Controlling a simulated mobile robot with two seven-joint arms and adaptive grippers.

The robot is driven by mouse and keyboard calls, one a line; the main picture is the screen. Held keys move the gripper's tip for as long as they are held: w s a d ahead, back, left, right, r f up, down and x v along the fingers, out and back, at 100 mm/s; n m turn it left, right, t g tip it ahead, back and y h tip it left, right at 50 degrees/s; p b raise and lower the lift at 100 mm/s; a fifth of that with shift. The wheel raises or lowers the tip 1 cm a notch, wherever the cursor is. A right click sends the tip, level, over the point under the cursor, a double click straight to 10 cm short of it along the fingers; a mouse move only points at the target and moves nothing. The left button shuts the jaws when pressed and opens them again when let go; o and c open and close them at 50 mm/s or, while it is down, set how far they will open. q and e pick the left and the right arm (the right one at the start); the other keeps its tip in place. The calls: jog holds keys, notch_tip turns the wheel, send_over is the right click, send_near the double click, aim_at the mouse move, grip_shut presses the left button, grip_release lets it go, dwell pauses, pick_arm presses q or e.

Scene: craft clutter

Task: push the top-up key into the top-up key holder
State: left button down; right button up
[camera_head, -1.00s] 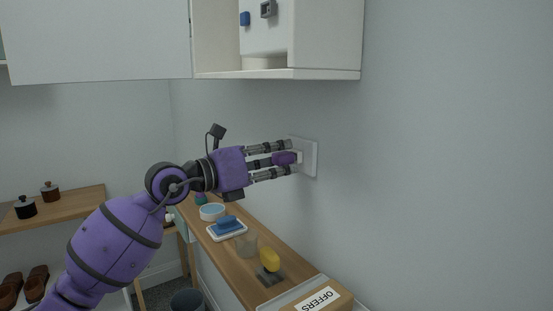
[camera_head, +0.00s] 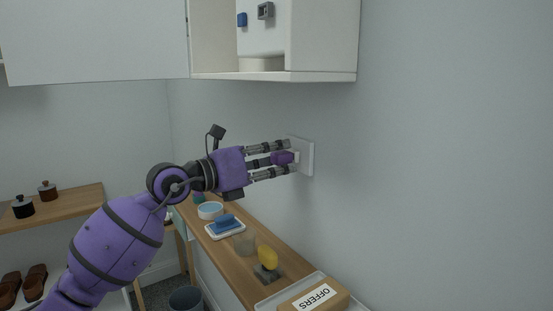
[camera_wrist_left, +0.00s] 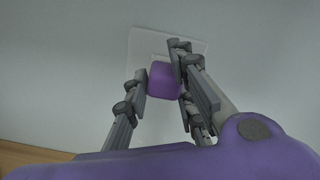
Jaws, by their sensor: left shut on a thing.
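The purple top-up key (camera_head: 283,158) is held between the fingers of my left gripper (camera_head: 286,160), which is shut on it. The key's far end is at the white holder plate (camera_head: 307,152) on the right-hand wall. In the left wrist view the purple key (camera_wrist_left: 163,82) sits between the grey fingers, in front of the pale plate (camera_wrist_left: 142,45). The fingers hide part of the key and plate. I cannot tell how deep the key sits in the holder. My right gripper is not in view.
An open wall cupboard (camera_head: 345,40) hangs above my left arm. Air left of the plate is free.

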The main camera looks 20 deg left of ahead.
pick_arm(q)
jog(key=c, duration=1.4)
grip_release()
